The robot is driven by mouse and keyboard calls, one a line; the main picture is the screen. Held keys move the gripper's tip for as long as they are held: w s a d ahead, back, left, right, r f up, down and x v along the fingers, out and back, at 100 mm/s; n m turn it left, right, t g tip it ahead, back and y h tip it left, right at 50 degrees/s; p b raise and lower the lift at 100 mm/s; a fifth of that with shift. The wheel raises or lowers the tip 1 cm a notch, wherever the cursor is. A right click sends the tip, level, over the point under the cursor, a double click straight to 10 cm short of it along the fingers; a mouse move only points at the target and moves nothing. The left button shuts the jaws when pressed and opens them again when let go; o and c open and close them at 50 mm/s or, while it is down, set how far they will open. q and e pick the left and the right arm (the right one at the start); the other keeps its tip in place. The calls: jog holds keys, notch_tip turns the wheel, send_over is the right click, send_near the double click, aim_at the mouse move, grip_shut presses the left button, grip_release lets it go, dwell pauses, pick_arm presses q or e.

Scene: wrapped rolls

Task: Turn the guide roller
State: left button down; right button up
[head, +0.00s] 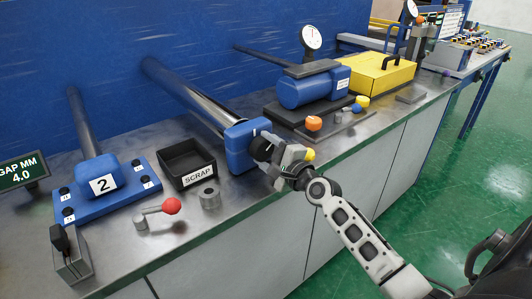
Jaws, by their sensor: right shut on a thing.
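The guide roller (190,98) is a long steel bar that runs from the blue back wall to a blue end housing (238,158) at the bench's front edge. A black round knob (261,146) sits on the front of this housing. My right gripper (270,156) is at the front of the housing, shut on the black knob. Its fingers hide part of the knob. My left gripper is not in view.
A black SCRAP bin (188,162), a steel ring (209,195) and a red-knobbed lever (171,206) stand left of the housing. A blue block marked 2 (104,184) is farther left. A blue motor (307,90) and yellow box (378,75) stand right.

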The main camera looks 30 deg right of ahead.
jog(key=n, duration=0.5)
jog(key=shift+r+n, duration=0.1)
jog(key=shift+n, duration=0.3)
jog(key=shift+r+n+p, duration=0.1)
jog(key=shift+n+p, duration=0.25)
jog(key=shift+n, duration=1.75)
jog(key=o, duration=1)
jog(key=s+d+b, duration=0.1)
jog(key=s, duration=1.5)
